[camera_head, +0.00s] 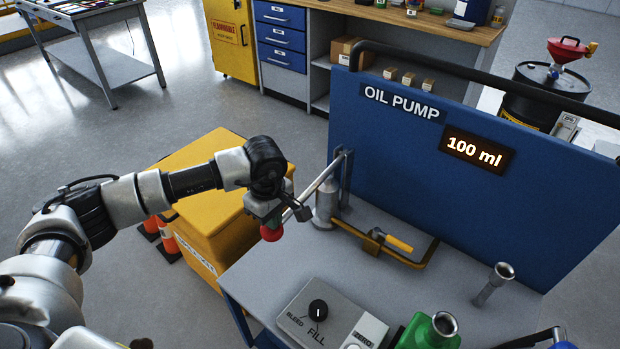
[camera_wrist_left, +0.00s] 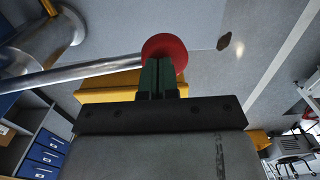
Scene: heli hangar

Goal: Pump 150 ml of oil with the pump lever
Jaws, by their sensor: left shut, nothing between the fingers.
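The oil pump's silver lever (camera_head: 318,185) slants down and left from the blue panel's bracket and ends in a red knob (camera_head: 271,232). My left gripper (camera_head: 265,218) is at the knob end of the lever, shut with nothing between its fingers. In the left wrist view, the green fingers (camera_wrist_left: 158,78) are closed together and overlap the red knob (camera_wrist_left: 165,50); I cannot tell whether they touch it. The display (camera_head: 476,150) reads 100 ml. A black selector knob (camera_head: 318,310) sits between BLEED and FILL labels; its setting is unclear. My right gripper does not show.
A yellow box (camera_head: 205,190) stands left of the pump bench, with orange cones beside it. The blue panel (camera_head: 400,170) with a black rail blocks the far side.

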